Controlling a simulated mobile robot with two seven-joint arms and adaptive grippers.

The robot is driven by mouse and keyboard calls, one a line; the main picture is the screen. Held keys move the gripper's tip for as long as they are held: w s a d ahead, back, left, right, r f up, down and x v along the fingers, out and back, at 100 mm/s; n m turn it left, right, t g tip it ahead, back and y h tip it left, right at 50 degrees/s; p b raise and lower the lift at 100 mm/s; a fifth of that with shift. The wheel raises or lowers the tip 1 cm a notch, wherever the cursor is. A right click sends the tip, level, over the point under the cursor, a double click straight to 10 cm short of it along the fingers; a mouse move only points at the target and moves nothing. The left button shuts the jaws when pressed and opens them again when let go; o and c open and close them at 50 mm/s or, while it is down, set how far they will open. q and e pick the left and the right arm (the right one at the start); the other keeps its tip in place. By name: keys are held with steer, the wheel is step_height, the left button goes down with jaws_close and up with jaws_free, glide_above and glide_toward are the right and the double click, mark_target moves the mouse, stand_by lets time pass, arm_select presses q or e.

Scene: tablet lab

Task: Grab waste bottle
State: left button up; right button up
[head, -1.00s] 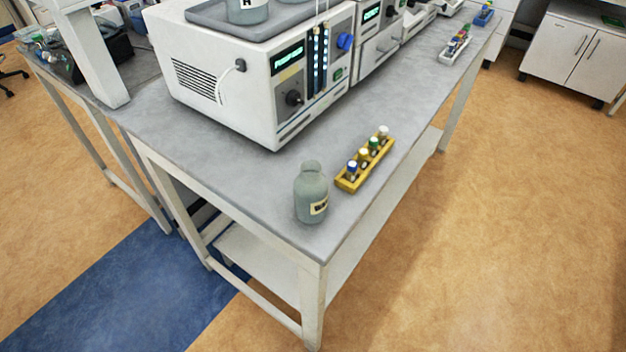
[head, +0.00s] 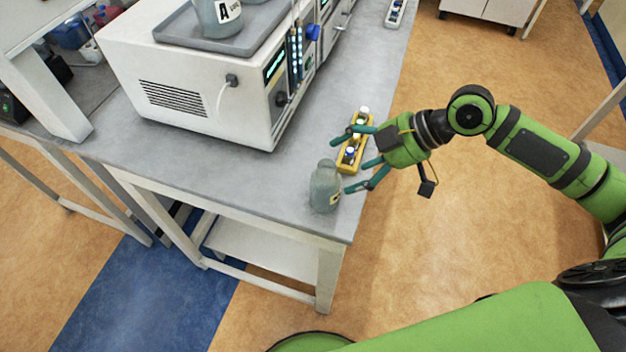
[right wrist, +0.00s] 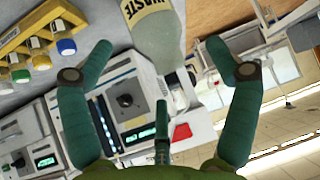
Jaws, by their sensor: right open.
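The waste bottle (head: 325,187) is a grey-green bottle standing upright near the front corner of the lab bench (head: 240,188). In the right wrist view the bottle (right wrist: 157,40) shows a pale label reading "WASTE", at the top between my fingers. My right gripper (head: 347,165) is open and empty. It comes in from the right, just beside the bottle, with its fingers spread at the bench edge. I cannot tell from the head view whether a finger touches the bottle. My left gripper is not in view.
A yellow rack (head: 343,167) of capped vials stands just behind the bottle, partly hidden by my gripper; it also shows in the right wrist view (right wrist: 22,38). A large white instrument (head: 190,90) with a tray on top fills the bench behind. Bench surface left of the bottle is clear.

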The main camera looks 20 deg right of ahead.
mark_target(338, 176)
steer(key=shift+w+a+f, duration=0.1)
steer(key=shift+f, duration=0.2)
steer(key=p+x, duration=0.2)
steer(key=x, duration=0.2)
steer(key=shift+f+p, duration=0.3)
steer(key=shift+f, duration=0.05)
steer(key=shift+a+f, duration=0.15)
steer(key=shift+a, duration=0.05)
steer(key=shift+d, duration=0.1)
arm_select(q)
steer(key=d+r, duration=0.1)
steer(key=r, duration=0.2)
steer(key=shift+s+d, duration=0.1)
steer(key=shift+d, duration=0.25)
arm_select(e)
steer(key=c, duration=1.1)
